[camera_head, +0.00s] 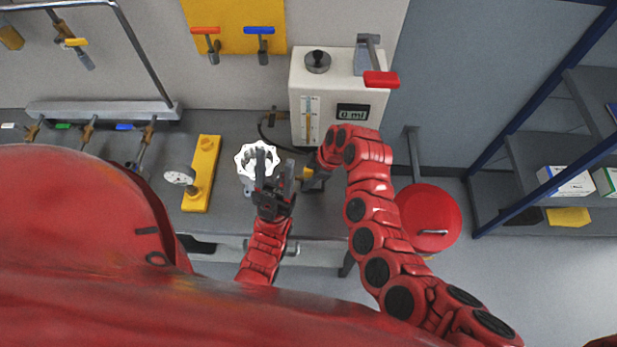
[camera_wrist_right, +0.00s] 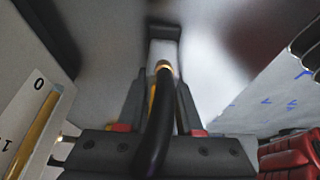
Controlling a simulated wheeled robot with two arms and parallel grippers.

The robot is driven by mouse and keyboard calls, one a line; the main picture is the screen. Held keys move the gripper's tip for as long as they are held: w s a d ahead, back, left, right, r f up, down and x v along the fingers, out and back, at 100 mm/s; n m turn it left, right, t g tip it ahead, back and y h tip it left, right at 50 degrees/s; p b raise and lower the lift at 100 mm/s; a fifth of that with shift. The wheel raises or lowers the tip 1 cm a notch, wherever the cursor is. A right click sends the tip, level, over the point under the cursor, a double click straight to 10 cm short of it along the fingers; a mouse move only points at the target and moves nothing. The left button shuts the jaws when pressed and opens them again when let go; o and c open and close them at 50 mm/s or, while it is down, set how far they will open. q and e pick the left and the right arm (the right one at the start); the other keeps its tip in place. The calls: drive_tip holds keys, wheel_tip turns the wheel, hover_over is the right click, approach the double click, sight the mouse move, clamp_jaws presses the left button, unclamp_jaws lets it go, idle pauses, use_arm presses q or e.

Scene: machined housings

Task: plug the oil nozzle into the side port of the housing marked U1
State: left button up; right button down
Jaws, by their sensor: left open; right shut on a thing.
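A white scalloped round part (camera_head: 243,160), which looks like the housing, is on the grey bench; no U1 mark or side port is readable. My left gripper (camera_head: 268,162) is open in front of it, its fingers overlapping the part from the head camera; contact cannot be told. My right gripper (camera_head: 308,178) is just right of it, shut on the oil nozzle. In the right wrist view, the nozzle's brass collar (camera_wrist_right: 164,66) and black hose (camera_wrist_right: 160,122) run between the fingers. The nozzle's tip is not clear.
A white oil dispenser (camera_head: 338,112) reading 0 ml stands behind, with a red lever (camera_head: 381,79). A yellow block with a gauge (camera_head: 203,172) lies left. A red round stool-like object (camera_head: 428,218) is right of the bench. Shelving (camera_head: 560,150) stands far right.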

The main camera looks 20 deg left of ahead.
drive_tip(key=shift+s+a+b, duration=0.15)
drive_tip(key=shift+a+b, duration=0.1)
drive_tip(key=shift+a, duration=0.4)
drive_tip(key=shift+s+a+b, duration=0.15)
drive_tip(key=shift+a+b, duration=0.1)
drive_tip(key=shift+a, duration=0.4)
drive_tip(key=shift+c, duration=2.4)
unclamp_jaws()
drive_tip(key=shift+r, duration=0.15)
drive_tip(key=shift+r, duration=0.2)
drive_tip(key=b+v, duration=0.3)
drive_tip(key=v, duration=0.3)
drive_tip(key=shift+d, duration=0.1)
drive_tip(key=p+v, duration=0.1)
drive_tip(key=v, duration=0.2)
drive_tip(key=shift+p, duration=0.3)
drive_tip(key=shift+v, duration=1.15)
drive_tip(key=shift+s, duration=0.2)
